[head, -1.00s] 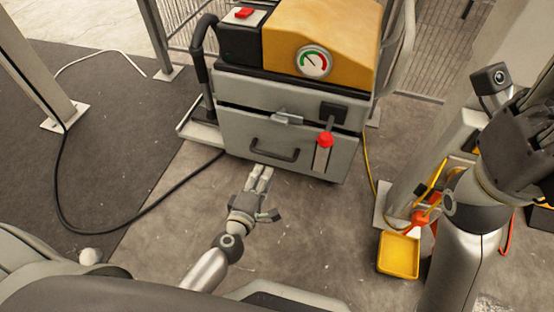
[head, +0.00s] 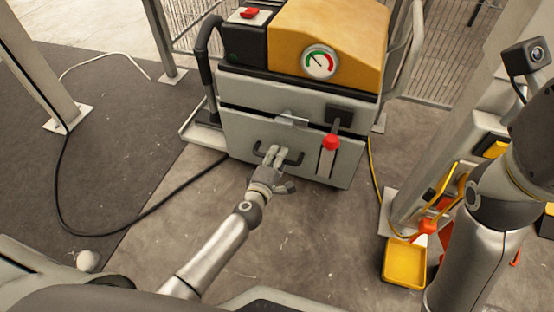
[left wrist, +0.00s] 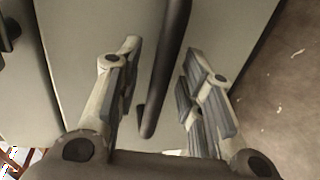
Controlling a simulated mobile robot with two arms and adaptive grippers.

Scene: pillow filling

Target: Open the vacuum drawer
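The vacuum (head: 240,135) is a grey cabinet with a yellow-orange top and a round gauge (head: 319,62). Its drawer front is flush with the body and bears a dark bar handle (head: 294,161). My left gripper (head: 272,154) is at this handle, its fingers hiding the handle's left-middle part. In the left wrist view the handle (left wrist: 168,70) runs between the two open fingers, with a gap on each side.
A yellow tray (head: 404,264) lies on the floor by a grey post at right. A black cable (head: 150,210) crosses the floor at left. Floor before the cabinet is clear.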

